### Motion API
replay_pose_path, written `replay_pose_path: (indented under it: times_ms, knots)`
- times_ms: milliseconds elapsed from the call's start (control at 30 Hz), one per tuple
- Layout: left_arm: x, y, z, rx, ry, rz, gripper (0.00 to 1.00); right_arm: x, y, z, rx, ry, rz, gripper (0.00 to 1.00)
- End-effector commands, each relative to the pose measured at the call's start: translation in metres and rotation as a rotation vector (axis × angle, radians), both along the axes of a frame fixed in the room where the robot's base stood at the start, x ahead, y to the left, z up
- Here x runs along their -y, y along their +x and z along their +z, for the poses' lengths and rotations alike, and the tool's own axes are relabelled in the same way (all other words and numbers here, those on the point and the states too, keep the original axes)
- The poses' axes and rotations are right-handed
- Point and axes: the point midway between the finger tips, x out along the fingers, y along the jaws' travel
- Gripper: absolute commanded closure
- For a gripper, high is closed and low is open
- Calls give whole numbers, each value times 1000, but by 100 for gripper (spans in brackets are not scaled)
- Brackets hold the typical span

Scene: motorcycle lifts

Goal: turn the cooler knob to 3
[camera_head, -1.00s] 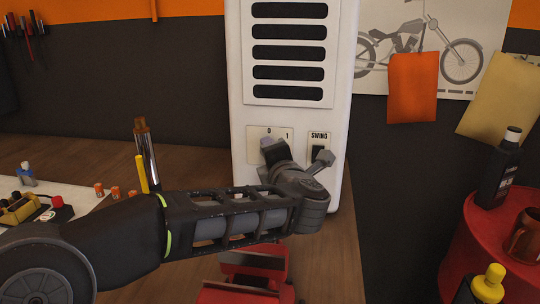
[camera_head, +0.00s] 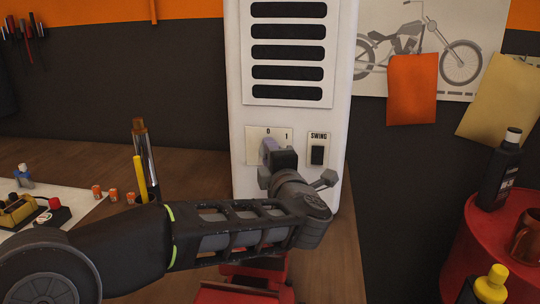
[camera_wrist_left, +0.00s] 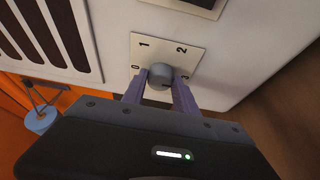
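The cooler (camera_head: 240,165) is a tall white unit with dark slots, standing at the back centre. Its round grey knob (camera_wrist_left: 160,77) sits on a pale dial plate (camera_wrist_left: 165,52) marked 0, 1, 2 and 3 in the left wrist view. My left gripper (camera_wrist_left: 160,85) reaches the dial with one finger on each side of the knob, and the fingers look closed against it. In the head view, my left gripper (camera_head: 278,153) hides the knob and much of the dial plate. The knob's pointer is hard to read. My right gripper is not in view.
A dark switch labelled SWING (camera_head: 317,155) is just right of the dial. A red drum (camera_head: 480,235) with a black bottle (camera_head: 500,170) stands at the right. A yellow-handled tool (camera_head: 141,180) stands at the left. A red object (camera_head: 240,290) lies below my forearm.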

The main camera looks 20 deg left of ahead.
Motion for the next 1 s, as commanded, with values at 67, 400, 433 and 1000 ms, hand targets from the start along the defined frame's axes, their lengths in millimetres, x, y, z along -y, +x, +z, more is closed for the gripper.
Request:
replay_pose_path:
  times_ms: [67,400,433,1000]
  knots:
    - [-1,0,0,0,0,2,59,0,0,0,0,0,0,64]
    - [0,0,0,1,-1,1,44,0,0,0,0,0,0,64]
    - [0,0,0,1,-1,1,44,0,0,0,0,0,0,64]
    - [39,-50,-1,2,-1,-3,44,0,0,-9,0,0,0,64]
